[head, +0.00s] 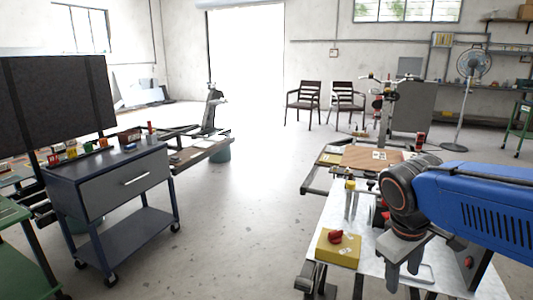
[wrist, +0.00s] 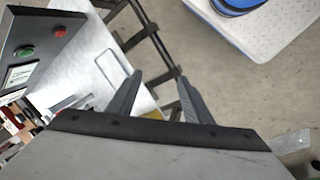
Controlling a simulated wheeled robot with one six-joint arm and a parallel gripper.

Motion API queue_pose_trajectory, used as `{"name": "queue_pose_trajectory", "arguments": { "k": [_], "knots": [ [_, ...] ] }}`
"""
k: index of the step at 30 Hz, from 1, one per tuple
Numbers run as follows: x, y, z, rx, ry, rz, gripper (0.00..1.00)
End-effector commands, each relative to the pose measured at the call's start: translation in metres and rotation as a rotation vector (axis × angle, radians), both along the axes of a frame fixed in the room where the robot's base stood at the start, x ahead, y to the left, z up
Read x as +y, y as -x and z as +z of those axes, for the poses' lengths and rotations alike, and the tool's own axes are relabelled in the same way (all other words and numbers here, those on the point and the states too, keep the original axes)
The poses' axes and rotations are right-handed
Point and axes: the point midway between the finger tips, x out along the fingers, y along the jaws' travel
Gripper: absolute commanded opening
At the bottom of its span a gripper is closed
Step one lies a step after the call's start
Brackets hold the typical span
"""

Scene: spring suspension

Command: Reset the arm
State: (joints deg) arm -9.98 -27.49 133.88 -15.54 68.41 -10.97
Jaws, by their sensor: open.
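My blue arm reaches in from the right in the head view. My gripper (head: 404,276) points down over the right part of a metal-topped bench (head: 374,262). Its two fingers are apart with nothing seen between them. The wrist view also shows my gripper (wrist: 155,94) with its fingers spread and empty, beside the pale bench top (wrist: 92,62) and a dark frame. Whether the fingertips touch the bench cannot be told.
A yellow block (head: 338,250) with a red part (head: 336,237) sits on the bench, left of my gripper. A control panel (wrist: 38,48) with green and red buttons is close by. A blue cart (head: 108,195) stands left. The middle floor is clear.

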Motion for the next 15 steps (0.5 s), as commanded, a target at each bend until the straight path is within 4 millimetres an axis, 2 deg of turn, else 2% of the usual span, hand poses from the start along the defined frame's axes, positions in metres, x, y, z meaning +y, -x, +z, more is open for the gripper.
{"name": "queue_pose_trajectory", "arguments": {
  "k": [1, 7, 15],
  "knots": [
    [-0.001, 0.011, -0.003, -0.035, -0.036, -0.042, 0.46],
    [0.004, 0.042, -0.016, -0.166, -0.184, -0.204, 0.46],
    [0.011, 0.065, -0.028, -0.293, -0.322, -0.359, 0.46]
  ]
}}
